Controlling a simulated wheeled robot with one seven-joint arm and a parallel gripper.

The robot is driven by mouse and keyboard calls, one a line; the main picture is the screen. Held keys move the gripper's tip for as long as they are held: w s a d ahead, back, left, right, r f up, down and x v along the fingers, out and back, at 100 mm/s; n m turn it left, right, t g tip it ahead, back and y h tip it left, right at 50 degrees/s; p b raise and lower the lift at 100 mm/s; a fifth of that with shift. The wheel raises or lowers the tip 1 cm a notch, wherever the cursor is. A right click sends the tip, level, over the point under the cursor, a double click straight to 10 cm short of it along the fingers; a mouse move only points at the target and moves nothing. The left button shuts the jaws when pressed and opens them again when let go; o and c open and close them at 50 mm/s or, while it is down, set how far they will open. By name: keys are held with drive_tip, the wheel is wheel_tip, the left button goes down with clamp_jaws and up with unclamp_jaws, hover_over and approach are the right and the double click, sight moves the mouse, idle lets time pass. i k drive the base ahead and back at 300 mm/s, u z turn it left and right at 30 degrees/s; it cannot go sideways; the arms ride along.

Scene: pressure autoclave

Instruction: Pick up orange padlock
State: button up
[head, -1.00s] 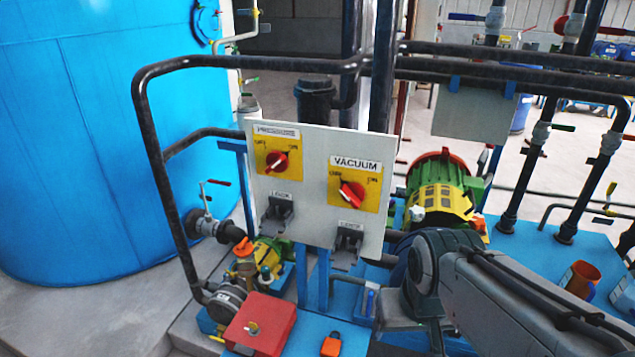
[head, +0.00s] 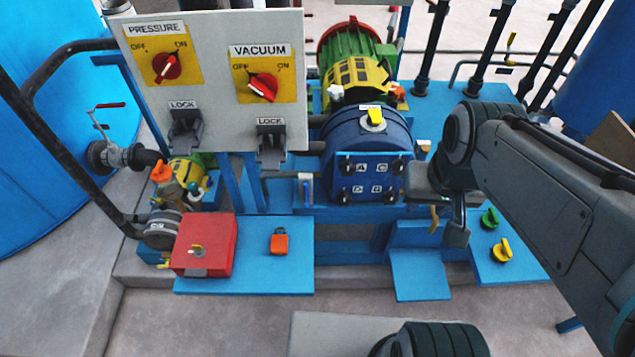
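The orange padlock (head: 279,243) is small, with a dark shackle toward the back. It lies on a blue base plate (head: 245,284) just right of a red box (head: 205,246), a narrow gap apart. It is in full view and nothing touches it. My gripper (head: 446,222) hangs at the end of my arm, well to the right of the padlock and apart from it. The fingers are small and partly merge with the machinery behind, so I cannot tell how wide they stand.
A grey panel (head: 215,110) with PRESSURE and VACUUM switches overhangs behind the padlock. A blue round vessel (head: 355,135) and piping stand between panel and gripper. Floor in front of the plates is partly clear.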

sight(279, 245)
drive_tip(key=z, duration=1)
drive_tip(key=k, duration=1.25)
drive_tip(key=u, duration=1.75)
drive_tip(key=i, duration=0.5)
